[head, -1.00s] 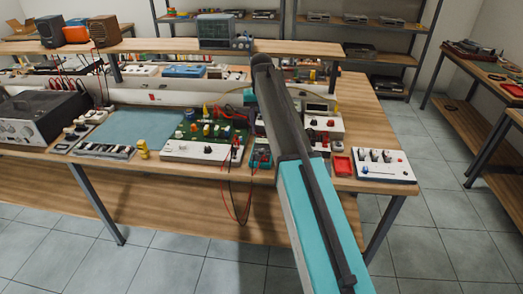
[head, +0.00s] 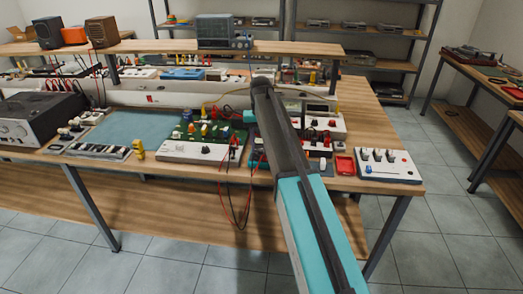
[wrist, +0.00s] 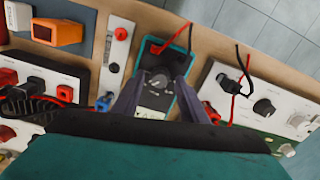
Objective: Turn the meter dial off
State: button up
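The meter (wrist: 154,98) is a small teal-edged handheld unit with a dark face, lying on the wooden bench in the wrist view. Its round dark dial (wrist: 158,80) sits between the two fingers of my gripper (wrist: 161,68). The gripper is open, one finger on each side of the dial; I cannot tell whether either finger touches it. The dial's pointer setting is too small to read. In the head view, my arm covers most of the meter (head: 254,161), and the gripper is hidden behind the arm.
A white panel with knobs (wrist: 262,107) lies close to the right of the meter in the wrist view. A narrow white box with a red button (wrist: 121,35) lies to its left. Red and black leads (head: 236,195) hang over the bench's front edge. A raised shelf (head: 160,45) stands behind.

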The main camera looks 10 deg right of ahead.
jog(key=shift+f, duration=0.35)
jog(key=c, duration=0.9)
jog(key=shift+d, duration=0.3)
grip_shut()
jog(key=shift+a, duration=0.3)
